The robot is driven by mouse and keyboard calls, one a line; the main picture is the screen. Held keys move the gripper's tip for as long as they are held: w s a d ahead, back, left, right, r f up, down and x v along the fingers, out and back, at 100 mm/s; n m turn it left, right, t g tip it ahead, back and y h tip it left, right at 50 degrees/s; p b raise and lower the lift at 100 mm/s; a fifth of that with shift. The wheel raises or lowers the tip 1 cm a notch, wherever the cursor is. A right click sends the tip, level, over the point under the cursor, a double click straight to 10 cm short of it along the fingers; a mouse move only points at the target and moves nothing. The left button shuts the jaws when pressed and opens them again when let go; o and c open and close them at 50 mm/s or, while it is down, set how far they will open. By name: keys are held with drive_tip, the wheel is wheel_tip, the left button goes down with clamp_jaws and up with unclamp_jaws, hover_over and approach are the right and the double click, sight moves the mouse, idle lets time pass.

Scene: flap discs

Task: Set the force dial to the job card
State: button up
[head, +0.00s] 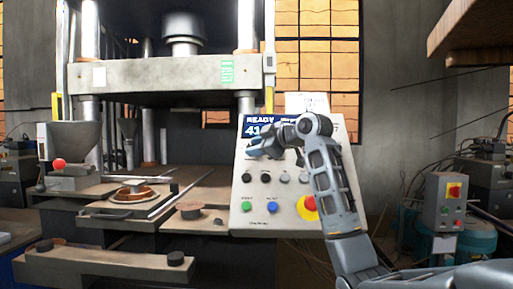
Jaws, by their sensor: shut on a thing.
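The control panel (285,222) is a pale tilted box beside the press, with a lit blue display (257,130) at its upper left. The display reads "READY" with a large number starting "41"; my arm covers the rest. A white card (307,102) stands at the panel's top edge, its writing too small to read. My gripper (260,150) is at the panel just below the display, shut on what seems to be the force dial. The dial itself is hidden behind the fingers and wrist.
Below my gripper are a row of black knobs (265,177), a green button (247,207), a blue button (271,207) and a red stop button (309,206) close to my forearm. The press bench (110,235) holds a round mould (133,193) at left.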

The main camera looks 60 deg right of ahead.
drive_tip(key=shift+a+f, duration=0.1)
drive_tip(key=shift+f, duration=0.1)
drive_tip(key=shift+w+a+f+m+h+b, duration=0.1)
drive_tip(key=shift+m+h+b, duration=0.2)
drive_tip(key=shift+m+h, duration=0.25)
drive_tip(key=shift+a+m+h+b, duration=0.1)
drive_tip(key=shift+m+h+b, duration=0.2)
drive_tip(key=shift+m, duration=0.35)
drive_tip(key=shift+m+h, duration=1.75)
drive_tip(key=shift+m, duration=0.25)
drive_tip(key=o, duration=0.7)
drive_tip(key=shift+o, duration=0.2)
